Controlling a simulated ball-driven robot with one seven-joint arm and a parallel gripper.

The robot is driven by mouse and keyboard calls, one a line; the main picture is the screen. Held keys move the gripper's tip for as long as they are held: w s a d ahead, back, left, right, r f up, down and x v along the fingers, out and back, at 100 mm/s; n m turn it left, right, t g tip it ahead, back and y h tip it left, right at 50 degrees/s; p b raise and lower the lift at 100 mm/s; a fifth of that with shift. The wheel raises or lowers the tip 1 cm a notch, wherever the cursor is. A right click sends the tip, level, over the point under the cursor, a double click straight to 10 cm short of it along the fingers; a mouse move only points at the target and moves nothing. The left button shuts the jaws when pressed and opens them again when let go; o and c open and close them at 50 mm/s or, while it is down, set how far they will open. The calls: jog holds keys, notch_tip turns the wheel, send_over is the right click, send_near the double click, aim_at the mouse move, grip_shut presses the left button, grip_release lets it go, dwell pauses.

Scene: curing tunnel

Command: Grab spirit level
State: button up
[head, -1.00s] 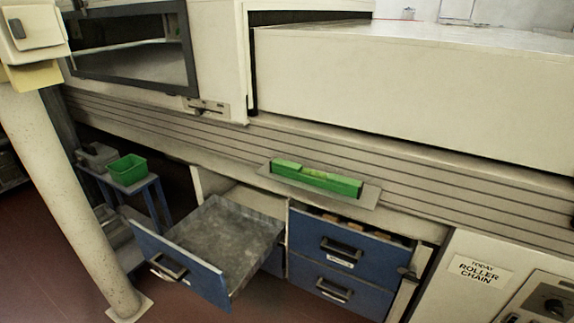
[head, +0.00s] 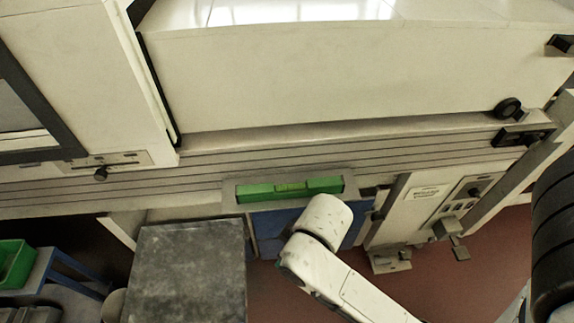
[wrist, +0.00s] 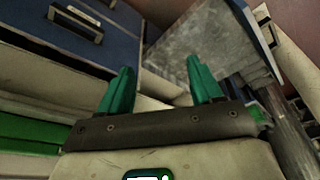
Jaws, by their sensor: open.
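The green spirit level (head: 290,188) lies flat on a small grey shelf (head: 229,197) along the front of the machine in the head view. My arm's white link stands just in front of its right half, and my fingers are not visible there. In the wrist view my gripper (wrist: 157,75) shows two teal fingers spread apart with nothing between them. They point toward the drawers, beside pale panelling. A green strip (wrist: 30,135) shows at the left edge of the wrist view; I cannot tell if it is the level.
An open drawer (head: 190,275) juts out below and left of the shelf; it also shows in the wrist view (wrist: 200,45). A closed blue drawer (wrist: 90,35) is at upper left there. A green bin (head: 14,262) is at far left.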

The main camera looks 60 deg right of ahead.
jog(key=w+r+t+p, duration=0.1)
jog(key=w+r+p, duration=0.3)
jog(key=r+p, duration=0.6)
jog(key=n+y, duration=0.3)
jog(key=n, duration=0.4)
send_near(291, 185)
jog(key=shift+w+a+r+g, duration=0.25)
jog(key=shift+w+a+g, duration=0.15)
jog(key=shift+w+a, duration=0.3)
jog(key=shift+d+r, duration=0.1)
jog(key=shift+d, duration=0.35)
jog(key=shift+d+n, duration=0.15)
jog(key=shift+n, duration=0.25)
jog(key=shift+f, duration=0.3)
jog(key=b+x, duration=0.5)
jog(key=shift+s+x, duration=0.2)
jog(key=shift+x, duration=1.1)
jog(key=shift+s+x, duration=0.15)
jog(key=shift+x, duration=1.15)
jog(key=shift+d+f, duration=0.1)
